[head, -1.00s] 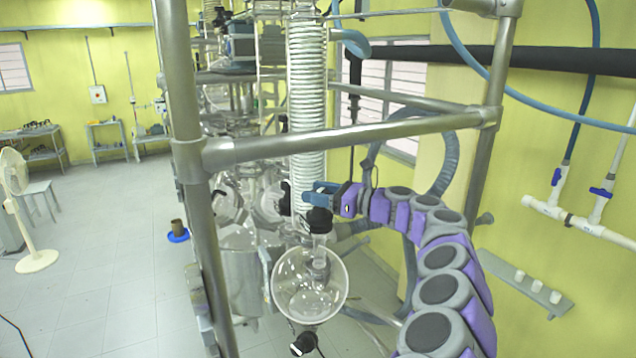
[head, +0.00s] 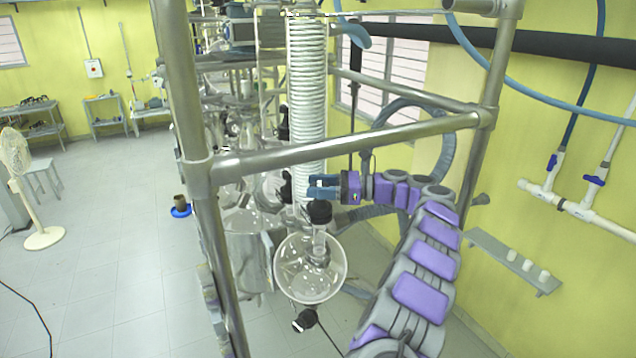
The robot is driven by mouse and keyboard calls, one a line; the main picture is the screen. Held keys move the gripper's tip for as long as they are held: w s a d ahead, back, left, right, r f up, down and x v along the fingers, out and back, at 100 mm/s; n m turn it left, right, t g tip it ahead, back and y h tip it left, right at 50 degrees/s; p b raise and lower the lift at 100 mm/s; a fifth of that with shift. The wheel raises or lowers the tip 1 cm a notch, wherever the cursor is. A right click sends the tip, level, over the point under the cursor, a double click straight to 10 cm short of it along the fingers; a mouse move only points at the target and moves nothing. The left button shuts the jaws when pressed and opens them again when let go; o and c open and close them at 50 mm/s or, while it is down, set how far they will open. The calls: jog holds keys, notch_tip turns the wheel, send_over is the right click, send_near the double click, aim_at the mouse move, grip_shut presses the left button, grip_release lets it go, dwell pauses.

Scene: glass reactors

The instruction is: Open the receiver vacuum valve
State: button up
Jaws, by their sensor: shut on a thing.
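The glass receiver flask (head: 311,268) hangs inside the metal frame, with a black fitting (head: 320,212) on its neck and a black valve (head: 305,320) below it. My purple and grey arm reaches in from the lower right. My gripper (head: 314,187), with blue fingers, is at the neck region just above the black fitting, in front of the lower end of the white coiled hose. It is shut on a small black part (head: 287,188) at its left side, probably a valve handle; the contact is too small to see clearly.
A metal bar (head: 350,143) crosses just above my gripper, between two upright posts (head: 184,120). A grey hose (head: 365,214) runs behind my arm. A wall shelf (head: 510,260) with small white cups is at the right. Open floor lies at the left.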

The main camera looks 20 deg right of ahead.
jog(key=shift+d+r+n+g+y+p, duration=0.15)
jog(key=shift+n+g+y, duration=0.2)
jog(key=shift+n+g, duration=0.4)
jog(key=shift+a+f+n+g+y+p, duration=0.15)
jog(key=shift+n+g+y, duration=0.25)
jog(key=shift+g, duration=0.65)
jog(key=shift+r, duration=0.2)
jog(key=o, duration=0.7)
jog(key=shift+o, duration=1.2)
jog(key=shift+w+d+f, duration=0.15)
jog(key=shift+d, duration=0.2)
jog(key=shift+n, duration=0.25)
